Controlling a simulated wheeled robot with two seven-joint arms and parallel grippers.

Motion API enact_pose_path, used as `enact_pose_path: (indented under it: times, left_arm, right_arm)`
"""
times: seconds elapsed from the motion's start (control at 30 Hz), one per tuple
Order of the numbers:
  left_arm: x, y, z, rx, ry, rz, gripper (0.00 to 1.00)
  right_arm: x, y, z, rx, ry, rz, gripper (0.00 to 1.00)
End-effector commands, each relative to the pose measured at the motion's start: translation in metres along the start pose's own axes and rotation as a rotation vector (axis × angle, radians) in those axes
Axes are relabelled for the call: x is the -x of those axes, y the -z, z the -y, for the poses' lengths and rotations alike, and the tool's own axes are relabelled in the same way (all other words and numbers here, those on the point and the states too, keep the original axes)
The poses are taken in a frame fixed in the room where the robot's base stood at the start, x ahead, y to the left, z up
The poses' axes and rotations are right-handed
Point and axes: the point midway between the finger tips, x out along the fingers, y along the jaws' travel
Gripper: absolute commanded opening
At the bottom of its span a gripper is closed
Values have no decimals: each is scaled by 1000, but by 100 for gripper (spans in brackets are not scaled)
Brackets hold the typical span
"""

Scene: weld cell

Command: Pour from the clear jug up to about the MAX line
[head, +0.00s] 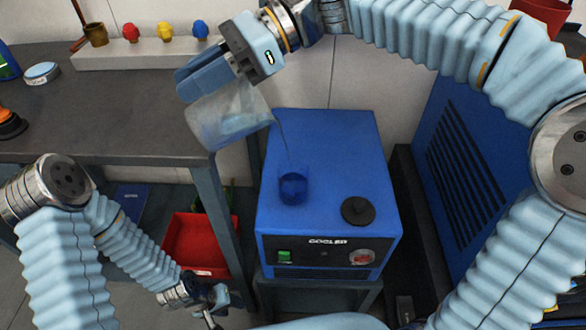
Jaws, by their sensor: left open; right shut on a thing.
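The clear jug (228,118) is tilted with its lip toward the right, above and left of the blue cooler (325,150). Some liquid shows inside it. My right gripper (205,78) is shut on the jug. A thin dark stream runs from the lip down toward the round blue filler opening (293,188) on the cooler's top. The level inside the opening and the MAX line cannot be made out. My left gripper (214,305) is open and low, left of the cooler's stand, away from the jug.
A black round cap (357,210) lies on the cooler's top, right of the opening. A grey bench (100,115) stands at left, with a red bin (200,245) below it. A large blue vented machine (465,160) stands at right.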

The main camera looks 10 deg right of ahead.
Motion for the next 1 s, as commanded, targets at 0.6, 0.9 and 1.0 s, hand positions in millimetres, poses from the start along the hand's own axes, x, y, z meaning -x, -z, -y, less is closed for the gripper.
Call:
enact_pose_path:
  times: [0.6,0.9,1.0]
  left_arm:
    - [0,0,0,0,0,0,43]
    - [0,0,0,0,0,0,43]
    - [0,0,0,0,0,0,43]
  right_arm:
    - [2,0,0,-1,1,21,0]
    - [3,1,0,0,1,31,0]
    - [-1,-2,-1,7,-1,1,0]
